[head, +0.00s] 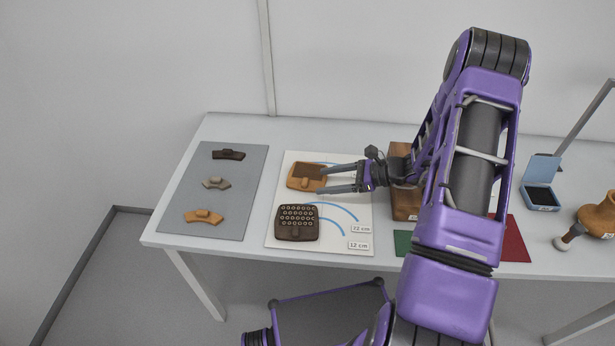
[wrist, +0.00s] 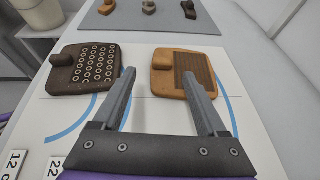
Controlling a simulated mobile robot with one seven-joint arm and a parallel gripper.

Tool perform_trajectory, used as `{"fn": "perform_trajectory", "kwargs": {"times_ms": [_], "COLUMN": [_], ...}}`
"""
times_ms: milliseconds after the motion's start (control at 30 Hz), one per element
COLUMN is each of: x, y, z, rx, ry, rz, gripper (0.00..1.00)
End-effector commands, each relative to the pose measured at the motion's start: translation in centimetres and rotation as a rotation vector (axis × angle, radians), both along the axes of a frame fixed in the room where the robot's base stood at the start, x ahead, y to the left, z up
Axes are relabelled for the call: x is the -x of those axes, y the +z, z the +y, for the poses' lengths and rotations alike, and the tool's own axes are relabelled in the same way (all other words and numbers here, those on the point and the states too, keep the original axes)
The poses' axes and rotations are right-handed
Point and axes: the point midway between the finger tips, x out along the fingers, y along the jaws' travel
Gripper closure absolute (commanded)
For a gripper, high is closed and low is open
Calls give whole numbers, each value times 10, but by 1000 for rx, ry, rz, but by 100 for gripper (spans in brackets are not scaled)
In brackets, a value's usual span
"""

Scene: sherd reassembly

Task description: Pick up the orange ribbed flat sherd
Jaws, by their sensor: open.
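The orange ribbed flat sherd (head: 295,173) lies on the white sheet, near its far edge. It has a dark ribbed panel and a raised orange knob. In the wrist view the sherd (wrist: 172,58) is ahead, right of centre. My gripper (head: 321,180) is open and empty, its fingertips at the sherd's right side in the head view. In the wrist view my gripper (wrist: 159,73) has its right finger overlapping the ribbed panel and its left finger over the gap beside the sherd. The height of the fingertips above the sherd is unclear.
A dark sherd with rings (head: 297,223) lies close by on the white sheet (head: 345,215), which has blue arcs and labels. A grey mat (head: 239,190) at left holds three curved sherds. A blue box (head: 540,195) is farther right.

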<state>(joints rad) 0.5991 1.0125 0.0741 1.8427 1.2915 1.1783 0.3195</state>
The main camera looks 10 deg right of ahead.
Motion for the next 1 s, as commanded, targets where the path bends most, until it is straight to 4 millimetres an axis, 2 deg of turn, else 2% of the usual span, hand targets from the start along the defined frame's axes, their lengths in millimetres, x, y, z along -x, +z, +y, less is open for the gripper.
{"fn": "perform_trajectory", "kwargs": {"times_ms": [167,400,667,1000], "x": [-7,-22,-24,-24], "y": [-3,-14,-16,-16], "z": [12,41,44,44], "rx": [-1,0,2,1], "ry": [4,4,1,0], "rz": [-1,-1,-1,0], "gripper": [25,25,25,86]}}
